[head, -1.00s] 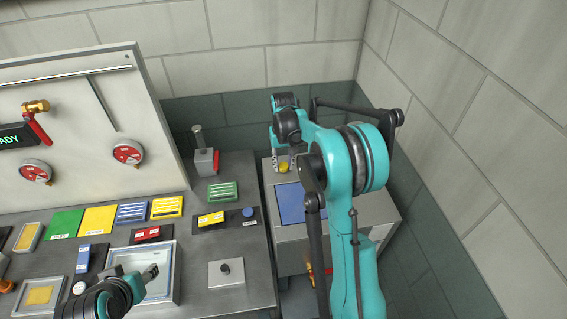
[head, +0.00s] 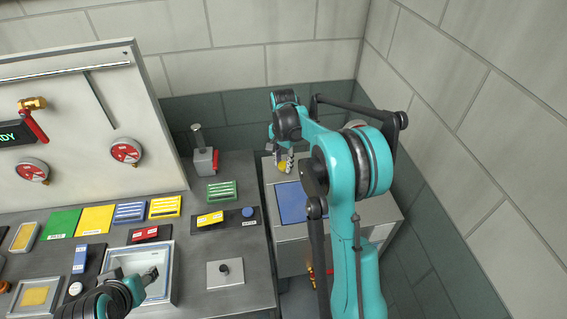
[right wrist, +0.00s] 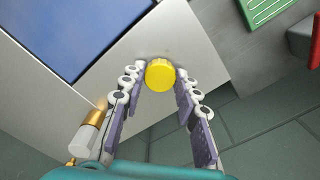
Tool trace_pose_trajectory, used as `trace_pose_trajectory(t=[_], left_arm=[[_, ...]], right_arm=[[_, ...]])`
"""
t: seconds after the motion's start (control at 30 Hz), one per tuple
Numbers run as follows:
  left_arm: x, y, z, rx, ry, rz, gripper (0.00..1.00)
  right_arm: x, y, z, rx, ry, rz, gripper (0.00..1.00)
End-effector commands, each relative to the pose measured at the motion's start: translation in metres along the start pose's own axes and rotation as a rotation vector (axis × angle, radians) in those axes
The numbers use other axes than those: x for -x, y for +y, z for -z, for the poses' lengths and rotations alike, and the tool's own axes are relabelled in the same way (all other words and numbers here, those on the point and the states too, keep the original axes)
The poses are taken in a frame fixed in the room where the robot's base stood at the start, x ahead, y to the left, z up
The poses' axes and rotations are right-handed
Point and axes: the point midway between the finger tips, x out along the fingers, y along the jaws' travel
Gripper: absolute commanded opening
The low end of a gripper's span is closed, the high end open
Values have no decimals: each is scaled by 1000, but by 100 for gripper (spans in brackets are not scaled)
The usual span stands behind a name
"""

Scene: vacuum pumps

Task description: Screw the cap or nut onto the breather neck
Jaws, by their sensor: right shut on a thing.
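A yellow ribbed cap (right wrist: 160,75) sits between my right gripper's fingertips, over the grey cabinet top near its edge. In the head view the cap (head: 283,166) shows small, behind the blue panel. My right gripper (right wrist: 158,80) is shut on it, one finger on each side. The breather neck cannot be made out; anything under the cap is hidden, and I cannot tell whether the cap touches a thread. My left gripper (head: 150,277) is over the white-rimmed tray on the bench, and its jaw state is unclear.
The cabinet (head: 345,222) stands right of the bench, with a blue panel (head: 297,203) on top. A brass-and-white fitting (right wrist: 90,132) is left of the fingers. A red-and-grey device (head: 203,162) and a green block (head: 221,191) stand on the bench nearby.

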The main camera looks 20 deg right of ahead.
Motion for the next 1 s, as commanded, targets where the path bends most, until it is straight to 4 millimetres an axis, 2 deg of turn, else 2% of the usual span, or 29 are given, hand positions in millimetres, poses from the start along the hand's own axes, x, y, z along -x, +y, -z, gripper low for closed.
trace_pose_trajectory(t=[1.0], left_arm=[[-10,0,-7,0,0,0,47]], right_arm=[[0,0,0,-913,1,0,0]])
